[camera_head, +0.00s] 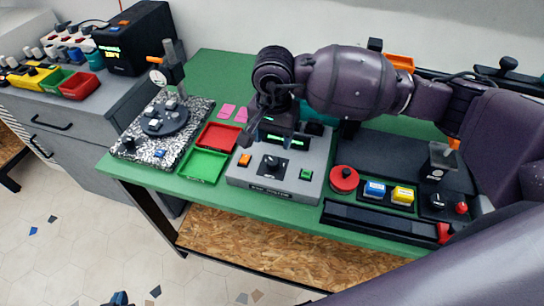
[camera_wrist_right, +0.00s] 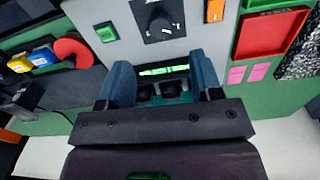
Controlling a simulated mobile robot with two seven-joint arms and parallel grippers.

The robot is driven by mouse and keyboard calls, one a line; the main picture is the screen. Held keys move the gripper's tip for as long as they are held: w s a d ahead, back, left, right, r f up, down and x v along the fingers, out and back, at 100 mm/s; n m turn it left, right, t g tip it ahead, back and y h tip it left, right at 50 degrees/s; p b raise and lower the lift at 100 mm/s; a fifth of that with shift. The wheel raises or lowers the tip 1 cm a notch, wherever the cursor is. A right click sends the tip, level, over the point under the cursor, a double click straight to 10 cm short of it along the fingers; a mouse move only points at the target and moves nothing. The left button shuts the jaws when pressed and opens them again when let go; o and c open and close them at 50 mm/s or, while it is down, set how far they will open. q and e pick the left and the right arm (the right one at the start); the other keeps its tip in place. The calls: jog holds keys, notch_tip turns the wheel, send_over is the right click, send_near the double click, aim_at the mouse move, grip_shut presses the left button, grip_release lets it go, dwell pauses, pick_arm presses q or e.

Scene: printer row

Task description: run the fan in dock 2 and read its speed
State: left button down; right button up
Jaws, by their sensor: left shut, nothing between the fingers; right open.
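A grey control box (camera_head: 240,172) stands mid-bench with a black knob (camera_head: 271,163), an orange switch (camera_head: 244,160), a green switch (camera_head: 306,174) and a green-lit display (camera_head: 283,140). The display's digits are too small to read. My right gripper (camera_head: 262,112) is over the box's back part. In the right wrist view its open blue fingers (camera_wrist_right: 163,75) stand either side of the lit display (camera_wrist_right: 164,70) and two dark shapes (camera_wrist_right: 158,91). I cannot tell whether these are the fan or docks. A tip of my left gripper (camera_head: 118,298), shut and empty, shows at the bottom edge, away from the bench.
Red (camera_head: 218,136) and green (camera_head: 203,165) trays and a speckled board (camera_head: 136,151) lie left of the box. Right of it are a red round button (camera_head: 344,179), blue (camera_head: 375,188) and yellow (camera_head: 403,195) buttons. My right arm covers much of the bench's back.

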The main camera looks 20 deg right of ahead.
aim_at(273, 160)
notch_tip(273, 160, down, 8)
dwell(0.4)
jog(key=c, duration=0.9)
jog(key=shift+m, duration=0.3)
jog(key=m, duration=0.5)
jog(key=shift+b, duration=0.35)
jog(key=m, duration=0.6)
